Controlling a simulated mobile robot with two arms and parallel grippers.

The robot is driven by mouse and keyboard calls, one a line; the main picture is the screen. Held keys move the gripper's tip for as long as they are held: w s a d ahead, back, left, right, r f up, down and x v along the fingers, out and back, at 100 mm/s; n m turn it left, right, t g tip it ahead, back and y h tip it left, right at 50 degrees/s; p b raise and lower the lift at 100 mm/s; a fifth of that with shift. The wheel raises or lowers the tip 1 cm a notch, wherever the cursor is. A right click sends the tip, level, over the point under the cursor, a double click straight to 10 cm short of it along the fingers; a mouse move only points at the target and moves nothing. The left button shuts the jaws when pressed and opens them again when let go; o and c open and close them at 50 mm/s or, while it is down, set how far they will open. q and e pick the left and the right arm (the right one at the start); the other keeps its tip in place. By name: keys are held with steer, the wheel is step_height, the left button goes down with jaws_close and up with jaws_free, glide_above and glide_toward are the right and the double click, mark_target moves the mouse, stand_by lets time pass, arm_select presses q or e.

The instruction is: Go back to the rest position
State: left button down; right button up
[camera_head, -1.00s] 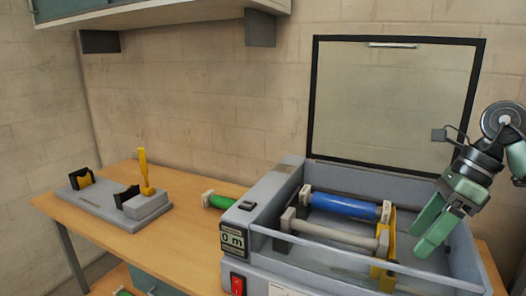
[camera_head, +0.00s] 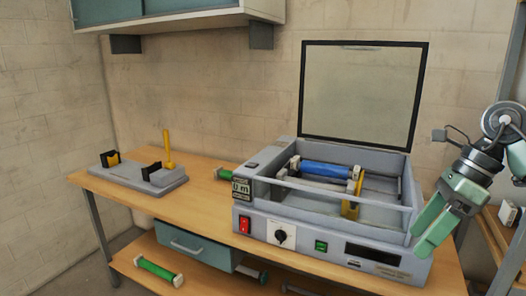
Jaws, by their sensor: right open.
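My right gripper (camera_head: 432,224) is at the right edge of the head view, its green fingers apart and empty. It shows in front of the right end of the laminator (camera_head: 338,228). I cannot tell whether it touches the housing. The laminator's framed lid (camera_head: 361,92) stands open. My left gripper is not in view.
The wooden table (camera_head: 205,203) carries a grey stand (camera_head: 139,181) with a yellow lever at left. Another green roll (camera_head: 157,269) lies on the lower shelf by a drawer (camera_head: 193,246). Shelving (camera_head: 500,233) stands at right. A cabinet (camera_head: 190,14) hangs above.

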steer(key=w+a+f+m+t+y, duration=0.4)
steer(key=w+a+f+m+y, duration=0.75)
steer(key=a+f, duration=0.3)
steer(key=d+f+m+t+h, duration=0.2)
steer(key=f+m+t+h, duration=0.1)
steer(key=f+m, duration=0.55)
steer(key=d+f+m+t+h, duration=0.3)
steer(key=f+m+t, duration=0.15)
steer(key=f, duration=0.65)
steer(key=d+f+m+t+h, duration=0.2)
steer(key=f+m+t+h, duration=0.1)
steer(key=f+m, duration=0.6)
steer(key=s+d+f+m+g+h, duration=0.2)
steer(key=s+f+m+g+h, duration=0.15)
steer(key=s+f, duration=0.85)
steer(key=s+d+f+m+g+h, duration=0.2)
steer(key=s+f+m+h, duration=0.15)
steer(key=s+f, duration=0.75)
steer(key=s+a+f+m+g, duration=0.1)
steer(key=s+f, duration=0.3)
steer(key=s, duration=0.6)
steer(key=s+a+f+m+g, duration=0.1)
steer(key=s+f+g, duration=0.3)
steer(key=s, duration=0.7)
steer(key=s+a+f+m+g, duration=0.1)
steer(key=s+f+m+g, duration=0.2)
steer(key=s+f, duration=0.3)
steer(key=s, duration=0.5)
